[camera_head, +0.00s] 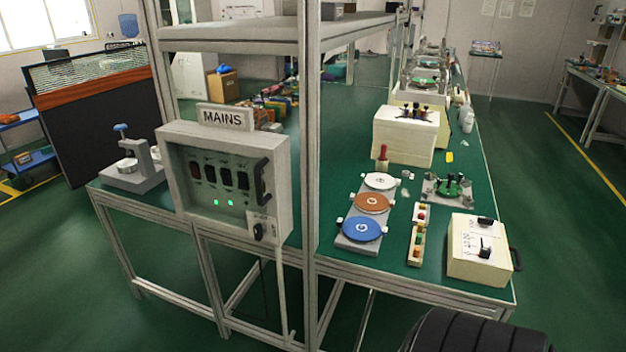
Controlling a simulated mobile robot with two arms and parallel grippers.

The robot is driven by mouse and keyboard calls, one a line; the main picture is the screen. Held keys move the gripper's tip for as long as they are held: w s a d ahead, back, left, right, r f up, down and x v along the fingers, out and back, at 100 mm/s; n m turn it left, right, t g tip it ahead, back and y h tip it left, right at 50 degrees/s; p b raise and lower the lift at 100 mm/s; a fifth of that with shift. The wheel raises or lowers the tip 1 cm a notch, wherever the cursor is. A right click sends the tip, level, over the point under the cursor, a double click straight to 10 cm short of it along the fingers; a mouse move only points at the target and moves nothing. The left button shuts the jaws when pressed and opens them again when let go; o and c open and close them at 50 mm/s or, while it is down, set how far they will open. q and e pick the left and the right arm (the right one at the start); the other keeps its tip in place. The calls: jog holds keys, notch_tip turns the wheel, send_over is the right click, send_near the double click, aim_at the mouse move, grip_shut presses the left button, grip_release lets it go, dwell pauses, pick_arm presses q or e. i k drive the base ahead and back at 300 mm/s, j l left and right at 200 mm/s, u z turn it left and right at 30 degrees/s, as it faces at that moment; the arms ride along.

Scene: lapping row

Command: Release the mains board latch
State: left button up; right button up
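The mains board (180,165) is a pale grey box fixed to the front of the bench frame, left of the middle. A MAINS sign (226,117) stands on its top. A black handle (262,182) is on the right side of the face. A small pale plate with a black knob (259,231), which may be the latch, sits at the lower right corner. Its exact position is too small to tell. Neither of my grippers is in view.
A metal upright (312,130) stands right of the board. The green bench (400,262) holds a plate with white, brown and blue discs (361,229), a cream control box (480,250) and a press (135,168) at the left. A black ribbed part, probably mine, shows bottom right. The floor in front is clear.

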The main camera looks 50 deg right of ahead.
aim_at(258, 230)
jog(key=z, duration=1.35)
